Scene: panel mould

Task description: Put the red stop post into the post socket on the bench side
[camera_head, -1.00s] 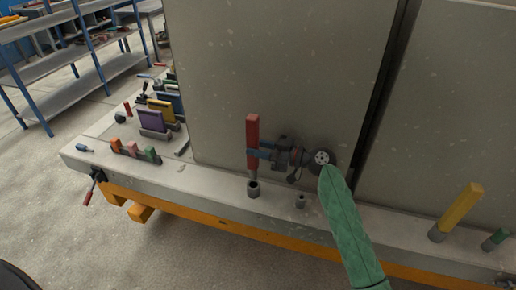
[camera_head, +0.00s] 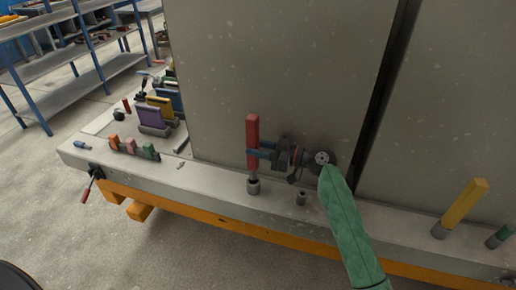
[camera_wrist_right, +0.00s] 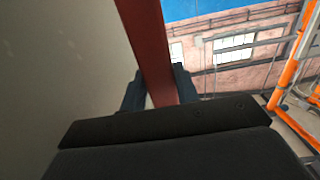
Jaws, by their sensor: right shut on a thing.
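The red stop post (camera_head: 253,136) stands upright over the bench's side ledge, close to the large grey panel. My right gripper (camera_head: 259,149) is shut on it from the right, with blue fingers on either side of the post. A short grey pin at the post's lower end points down at the grey post socket (camera_head: 253,188). The pin meets the socket mouth in the picture; I cannot tell whether it is inside or just above. In the right wrist view the red post (camera_wrist_right: 153,50) runs between the fingers. My left gripper is out of view.
A second, smaller empty socket (camera_head: 301,198) stands to the right on the ledge. A yellow post (camera_head: 462,208) and a green post (camera_head: 499,236) sit further right. Several coloured blocks and a purple piece (camera_head: 152,117) lie on the left. The tall panel (camera_head: 280,70) closes off the back.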

